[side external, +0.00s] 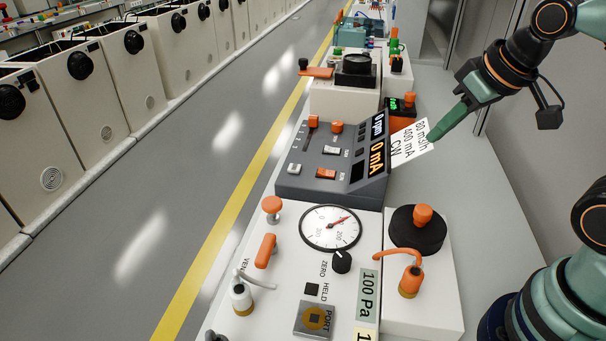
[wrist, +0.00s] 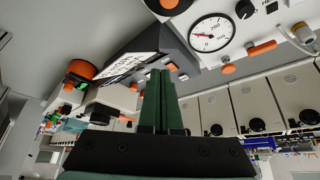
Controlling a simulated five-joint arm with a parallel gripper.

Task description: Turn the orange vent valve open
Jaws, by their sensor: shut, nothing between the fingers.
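The orange vent valve (side external: 265,251) is an orange lever on the front white panel, left of the round dial, beside a partly hidden "VEN" label. It also shows in the wrist view (wrist: 262,48), at upper right beside the dial. My gripper (side external: 432,138) is green, shut and empty. It is behind and to the right of the valve, well apart from it, by the white card on the grey control box. I cannot tell whether it touches the card. In the wrist view the closed fingers (wrist: 162,73) stand upright in the middle.
The round dial (side external: 331,228) with a red needle and a black ZERO knob (side external: 342,262) are close to the valve. An orange mushroom knob (side external: 272,204) stands just behind it. The grey control box (side external: 328,170) with raised displays is between my gripper and that panel.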

